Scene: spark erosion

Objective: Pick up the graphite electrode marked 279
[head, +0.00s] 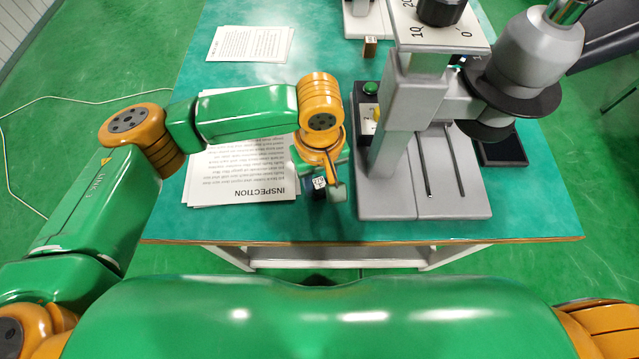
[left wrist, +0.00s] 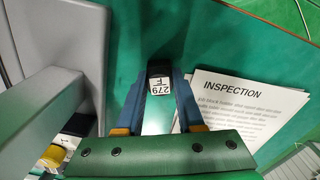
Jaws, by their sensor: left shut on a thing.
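The graphite electrode marked 279 (left wrist: 160,71) is a small dark block with a white label reading "279 F" in the left wrist view. It also shows in the head view as a dark block with a white label (head: 319,182). My left gripper (head: 327,187) is shut on it, with a blue finger on each side in the left wrist view (left wrist: 162,92). It is near the table's front edge, between the inspection papers and the grey machine. I cannot tell whether the electrode touches the table. My right gripper is out of view.
The INSPECTION papers (head: 235,190) lie left of the gripper, partly under my left arm. The tall grey machine (head: 410,195) stands close on the right, with a green button (head: 370,88). Another paper (head: 250,43) lies farther back. The green table (head: 215,225) ends just in front.

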